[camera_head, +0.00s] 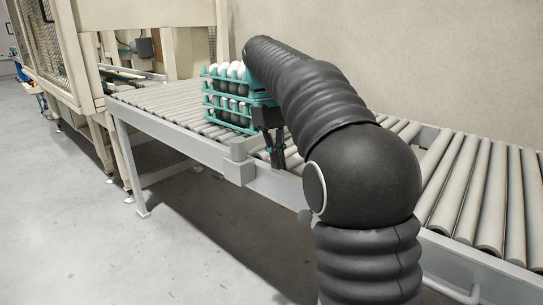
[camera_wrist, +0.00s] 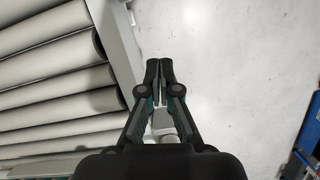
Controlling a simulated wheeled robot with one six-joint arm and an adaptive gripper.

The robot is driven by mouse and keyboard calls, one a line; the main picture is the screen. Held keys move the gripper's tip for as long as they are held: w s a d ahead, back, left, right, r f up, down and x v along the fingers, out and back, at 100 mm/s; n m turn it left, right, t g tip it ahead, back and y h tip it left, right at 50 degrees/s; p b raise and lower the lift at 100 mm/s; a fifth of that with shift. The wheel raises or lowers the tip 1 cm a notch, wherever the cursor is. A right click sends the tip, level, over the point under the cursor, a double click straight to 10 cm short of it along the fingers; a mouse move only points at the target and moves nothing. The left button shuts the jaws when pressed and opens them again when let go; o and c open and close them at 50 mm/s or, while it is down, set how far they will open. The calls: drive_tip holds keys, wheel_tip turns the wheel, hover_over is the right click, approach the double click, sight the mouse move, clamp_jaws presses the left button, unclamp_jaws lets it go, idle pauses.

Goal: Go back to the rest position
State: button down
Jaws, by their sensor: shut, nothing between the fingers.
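My gripper (camera_wrist: 159,70) is shut and empty in the wrist view. Its fingertips point over the pale floor, just beside the conveyor's side rail. In the head view my gripper (camera_head: 278,163) hangs downward at the conveyor's near edge. It is in front and to the right of a stack of teal egg trays (camera_head: 228,116). The stack holds white eggs (camera_head: 225,70) on top and stands on the rollers. My arm hides part of the stack's right side. I cannot tell whether the gripper touches the stack.
The roller conveyor (camera_head: 170,101) runs from a beige machine frame (camera_head: 95,60) at the left to the right edge. Its rollers also show in the wrist view (camera_wrist: 50,85). A blue object (camera_wrist: 308,140) lies at the lower right there. The floor (camera_head: 70,220) at the left front is clear.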

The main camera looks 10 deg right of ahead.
drive_tip(key=s+f+m+t, duration=0.1)
drive_tip(key=s+f, duration=0.3)
drive_tip(key=s, duration=0.4)
drive_tip(key=s+f+m+t, duration=0.2)
drive_tip(key=s+f+t, duration=0.2)
drive_tip(key=s, duration=0.4)
drive_tip(key=s+f+m+t+y, duration=0.1)
drive_tip(key=s+f+t, duration=0.2)
drive_tip(key=s+f, duration=0.3)
drive_tip(key=shift+s+d+m, duration=0.2)
drive_tip(key=shift+s+m, duration=0.2)
drive_tip(key=shift+s, duration=1.15)
